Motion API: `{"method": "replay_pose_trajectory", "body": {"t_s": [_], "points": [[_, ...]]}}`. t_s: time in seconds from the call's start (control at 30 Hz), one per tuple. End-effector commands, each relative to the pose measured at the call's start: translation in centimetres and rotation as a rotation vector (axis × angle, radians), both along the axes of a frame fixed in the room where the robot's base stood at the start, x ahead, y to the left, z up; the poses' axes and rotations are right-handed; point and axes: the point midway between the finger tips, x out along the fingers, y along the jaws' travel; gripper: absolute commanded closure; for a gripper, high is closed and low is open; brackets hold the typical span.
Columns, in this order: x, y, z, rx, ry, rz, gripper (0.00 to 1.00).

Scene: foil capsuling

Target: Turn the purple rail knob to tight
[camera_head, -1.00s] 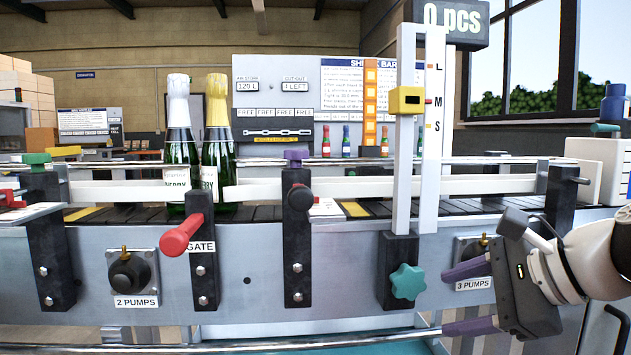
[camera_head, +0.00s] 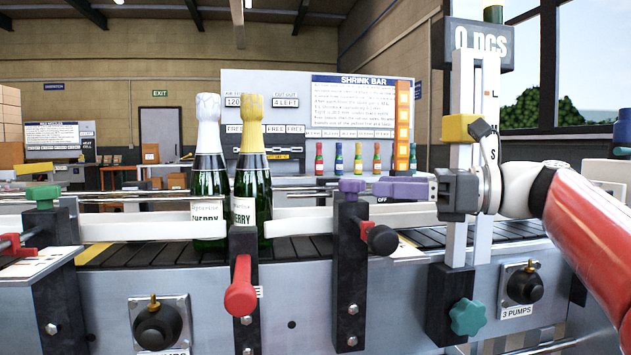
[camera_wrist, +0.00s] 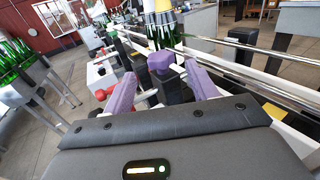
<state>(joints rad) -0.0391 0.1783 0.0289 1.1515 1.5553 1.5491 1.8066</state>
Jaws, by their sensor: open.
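The purple rail knob (camera_head: 352,186) sits on top of the dark rail post (camera_head: 350,275) at the middle of the line. In the wrist view the purple knob (camera_wrist: 161,61) shows ahead, between my two purple fingers. My gripper (camera_head: 368,190) is open, reaching in from the right at about the knob's height. In the wrist view my gripper (camera_wrist: 160,85) has one finger on each side of the knob's line, with a visible gap to each. Whether the fingertips reach fully around the knob, I cannot tell.
Two green bottles, one white-topped (camera_head: 208,175) and one gold-topped (camera_head: 251,175), stand left of the post. A red gate handle (camera_head: 241,290) and a black side knob (camera_head: 381,239) stick out in front. The white upright with a yellow block (camera_head: 462,128) stands behind my wrist.

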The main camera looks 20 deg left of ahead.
Motion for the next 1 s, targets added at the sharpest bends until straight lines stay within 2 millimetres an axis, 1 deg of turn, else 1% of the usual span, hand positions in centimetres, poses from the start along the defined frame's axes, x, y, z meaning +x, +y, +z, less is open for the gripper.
{"method": "replay_pose_trajectory", "body": {"t_s": [0.07,0.17,0.27,0.5,0.6,0.73,0.97,1.0], "points": [[0.1,0.1,0.1,0.005,0.005,0.004,0.42],[0.0,0.7,0.1,0.006,0.007,0.006,0.42],[-0.1,2.1,0.1,0.006,0.006,0.008,0.42],[-0.3,5.9,0.1,0.005,0.007,0.007,0.42],[-0.3,7.0,0.1,0.005,0.005,0.006,0.42],[-0.3,7.7,0.1,0.005,0.005,0.004,0.42],[-0.3,7.8,0.1,0.005,0.005,0.003,0.42],[-0.3,7.8,0.1,0.005,0.005,0.003,0.43]]}}
